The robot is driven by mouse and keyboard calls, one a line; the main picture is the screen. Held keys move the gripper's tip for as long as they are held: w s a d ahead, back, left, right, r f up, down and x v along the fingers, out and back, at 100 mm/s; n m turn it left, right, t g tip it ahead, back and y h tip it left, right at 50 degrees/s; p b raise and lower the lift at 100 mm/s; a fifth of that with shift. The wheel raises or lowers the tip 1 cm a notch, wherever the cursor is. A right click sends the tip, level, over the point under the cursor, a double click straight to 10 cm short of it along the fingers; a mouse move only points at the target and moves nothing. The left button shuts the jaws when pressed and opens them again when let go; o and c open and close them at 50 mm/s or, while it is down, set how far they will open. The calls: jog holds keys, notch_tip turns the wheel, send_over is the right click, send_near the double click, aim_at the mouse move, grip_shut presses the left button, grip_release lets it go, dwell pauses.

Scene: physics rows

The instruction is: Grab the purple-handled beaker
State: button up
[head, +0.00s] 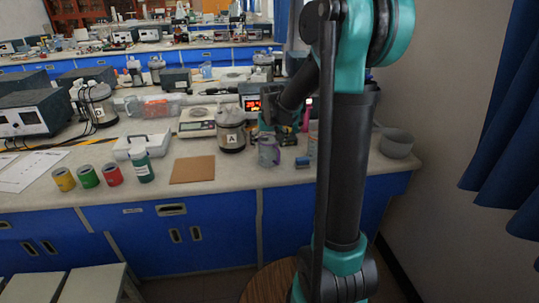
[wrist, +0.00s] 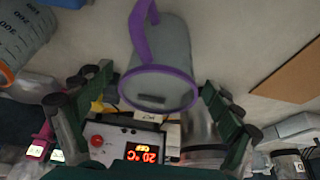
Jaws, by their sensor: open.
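The purple-handled beaker (head: 268,155) stands on the bench near its front edge, in the middle of the head view. In the wrist view the grey see-through beaker (wrist: 165,55) has a purple rim and a purple handle, and it appears upside down. My gripper (head: 279,132) is just behind and above the beaker in the head view, partly hidden by my arm. In the wrist view my gripper (wrist: 155,88) is open, with one finger on each side of the beaker's rim. Gaps show between the fingers and the beaker.
A pot marked A (head: 230,135) and a brown board (head: 193,169) are left of the beaker. A small blue block (head: 302,162) lies close on its right. A graduated beaker (wrist: 25,35) shows in the wrist view. A heater with a red display (wrist: 125,148) is also near.

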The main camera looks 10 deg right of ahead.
jog(key=shift+c, duration=0.6)
jog(key=c, duration=1.3)
